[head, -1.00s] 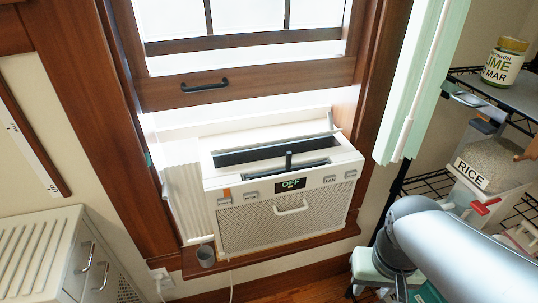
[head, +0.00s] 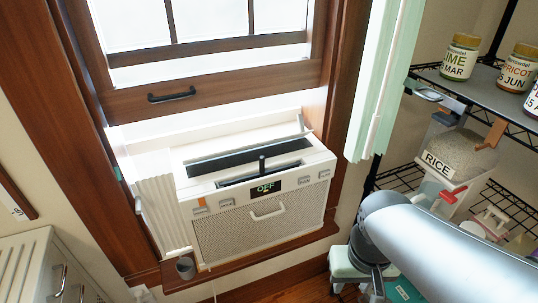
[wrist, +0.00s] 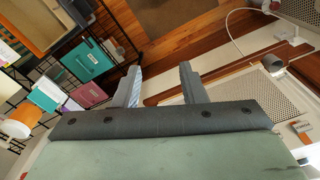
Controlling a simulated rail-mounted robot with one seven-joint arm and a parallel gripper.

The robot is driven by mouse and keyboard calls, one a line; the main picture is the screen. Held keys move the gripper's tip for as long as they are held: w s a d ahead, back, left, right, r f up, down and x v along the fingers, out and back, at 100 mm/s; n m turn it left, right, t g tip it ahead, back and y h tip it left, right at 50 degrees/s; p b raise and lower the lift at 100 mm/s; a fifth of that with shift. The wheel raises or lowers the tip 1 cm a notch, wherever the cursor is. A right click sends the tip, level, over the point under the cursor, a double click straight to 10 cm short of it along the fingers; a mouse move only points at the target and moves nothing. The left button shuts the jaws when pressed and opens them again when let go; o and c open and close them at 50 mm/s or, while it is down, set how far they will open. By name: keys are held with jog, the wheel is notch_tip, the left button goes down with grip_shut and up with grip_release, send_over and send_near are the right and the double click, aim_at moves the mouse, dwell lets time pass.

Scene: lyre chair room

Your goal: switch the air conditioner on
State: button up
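The white air conditioner (head: 258,222) sits in the window opening on a brown sill. Its dark display (head: 266,187) reads OFF in green. A button with an orange mark (head: 199,206) is at the left end of its front strip, with grey buttons to its right and right of the display. A dark upright lever (head: 262,164) stands above the display. In the wrist view, its mesh front (wrist: 236,92) and the orange-marked button (wrist: 301,127) are at the right. My gripper (wrist: 160,82) is open and empty, fingers apart.
Wire shelves with jars (head: 460,57) and a rice container (head: 447,160) stand at the right. A green shutter (head: 371,80) hangs right of the window. A grey cup (head: 185,267) is at the sill's left end. A pale cabinet (head: 28,262) is at lower left.

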grip_shut()
dwell(1.6)
